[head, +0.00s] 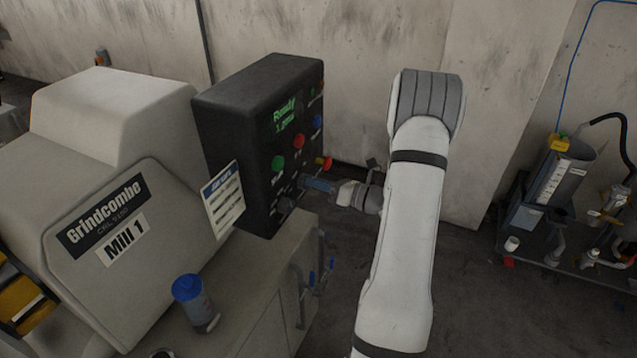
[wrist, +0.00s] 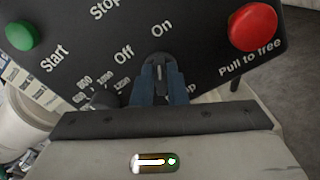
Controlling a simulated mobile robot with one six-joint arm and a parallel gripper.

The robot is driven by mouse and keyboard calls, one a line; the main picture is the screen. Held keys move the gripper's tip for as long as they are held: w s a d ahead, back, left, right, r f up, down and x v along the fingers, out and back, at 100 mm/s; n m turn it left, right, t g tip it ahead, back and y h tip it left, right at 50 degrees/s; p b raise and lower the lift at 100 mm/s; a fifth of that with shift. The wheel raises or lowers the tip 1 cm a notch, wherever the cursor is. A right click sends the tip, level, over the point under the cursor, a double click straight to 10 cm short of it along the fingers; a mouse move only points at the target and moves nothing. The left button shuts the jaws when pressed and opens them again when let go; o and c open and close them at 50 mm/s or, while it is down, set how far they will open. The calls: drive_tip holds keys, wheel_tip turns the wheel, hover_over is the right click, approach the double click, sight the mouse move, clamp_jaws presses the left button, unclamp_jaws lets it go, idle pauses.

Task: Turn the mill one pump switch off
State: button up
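The mill one control box (head: 262,140) is a black panel with a green display beside the Mill 1 machine. In the wrist view the pump switch (wrist: 160,72) is a small dark knob below the "Off" and "On" labels. Its label is mostly hidden by my gripper (wrist: 158,85). The two blue fingers stand on either side of the knob, close to it. I cannot tell whether they press on it. The knob seems to point up toward "On". In the head view my gripper (head: 318,185) reaches the panel's lower part from the right; the switch is hidden there.
A green Start button (wrist: 20,35) and a red "Pull to free" button (wrist: 253,27) flank the switch. A dark dial (wrist: 104,97) sits at its lower left. A blue-lidded cup (head: 192,300) stands on the bench. A cart with equipment (head: 560,215) is at the right.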

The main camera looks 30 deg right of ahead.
clamp_jaws()
drive_tip(key=shift+f+b, duration=0.1)
drive_tip(key=shift+b, duration=0.3)
drive_tip(key=n+b, duration=0.4)
drive_tip(key=b, duration=0.1)
drive_tip(key=n+b, duration=0.4)
drive_tip(key=b, duration=0.2)
drive_tip(key=n+b, duration=0.4)
drive_tip(key=b, duration=0.1)
drive_tip(key=shift+s+a+b, duration=0.25)
drive_tip(key=shift+a+b, duration=0.05)
drive_tip(key=shift+b, duration=0.1)
drive_tip(key=shift+o, duration=2.4)
unclamp_jaws()
